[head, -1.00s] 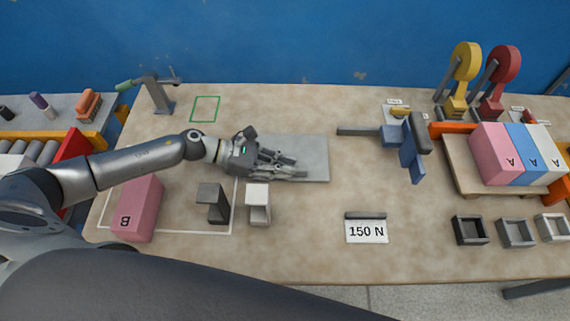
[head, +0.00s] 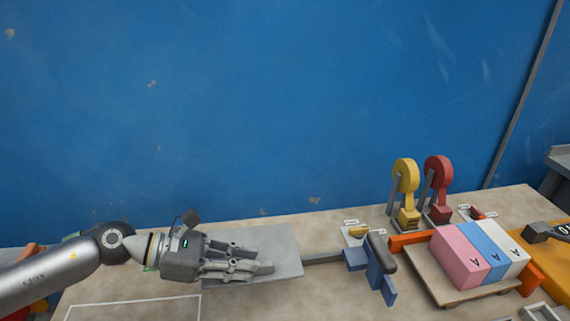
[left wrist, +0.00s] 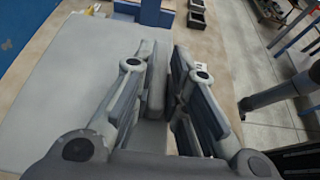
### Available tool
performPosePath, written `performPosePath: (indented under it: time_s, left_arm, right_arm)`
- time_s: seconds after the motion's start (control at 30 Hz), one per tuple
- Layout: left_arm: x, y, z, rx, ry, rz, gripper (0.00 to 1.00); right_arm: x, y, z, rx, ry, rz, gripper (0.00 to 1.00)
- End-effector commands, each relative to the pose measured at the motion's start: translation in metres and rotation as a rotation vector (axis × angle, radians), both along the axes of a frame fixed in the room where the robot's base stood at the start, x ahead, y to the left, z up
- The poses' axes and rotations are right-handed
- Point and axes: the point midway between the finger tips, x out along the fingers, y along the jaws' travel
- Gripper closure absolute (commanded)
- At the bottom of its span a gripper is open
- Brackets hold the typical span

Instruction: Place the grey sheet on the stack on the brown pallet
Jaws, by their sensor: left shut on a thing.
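The grey sheet (head: 268,243) is a thin flat panel left of the blue clamp in the head view. My left gripper (head: 268,268) is shut on the sheet's near edge. In the left wrist view the two fingers (left wrist: 160,75) are close together at the edge, and the sheet (left wrist: 65,80) spreads out to the left. The brown pallet (head: 450,294) is at the right of the bench. On it the stack of pink (head: 457,262), blue and white blocks marked A stands side by side. My right gripper is out of view.
The blue clamp (head: 381,270) with its grey bar stands between sheet and pallet. Yellow (head: 405,190) and red (head: 438,187) upright tools stand behind. Orange bars (head: 408,240) flank the pallet. A blue wall closes the back.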

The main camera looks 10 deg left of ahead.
Motion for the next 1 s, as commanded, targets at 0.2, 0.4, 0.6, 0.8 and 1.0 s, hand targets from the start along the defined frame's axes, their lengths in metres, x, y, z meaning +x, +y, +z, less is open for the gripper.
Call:
performPosePath:
  time_s: [0.2, 0.4, 0.6, 0.8, 1.0]
  left_arm:
    - [-0.013, -0.02, 0.007, -0.006, 0.0, -0.048, 1.0]
    - [-0.03, -0.039, 0.017, -0.009, 0.002, -0.072, 1.0]
    - [-0.035, -0.027, 0.018, -0.007, 0.006, 0.003, 1.0]
    - [-0.036, 0.004, 0.007, -0.007, 0.008, 0.141, 1.0]
    - [-0.038, 0.038, -0.008, -0.004, 0.005, 0.272, 1.0]
  right_arm:
    - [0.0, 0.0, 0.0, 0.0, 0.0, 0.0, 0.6]
    - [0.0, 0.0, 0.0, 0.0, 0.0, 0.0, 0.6]
    - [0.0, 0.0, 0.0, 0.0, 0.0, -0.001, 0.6]
    - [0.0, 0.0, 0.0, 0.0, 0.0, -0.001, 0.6]
    - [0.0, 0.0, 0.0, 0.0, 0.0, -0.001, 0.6]
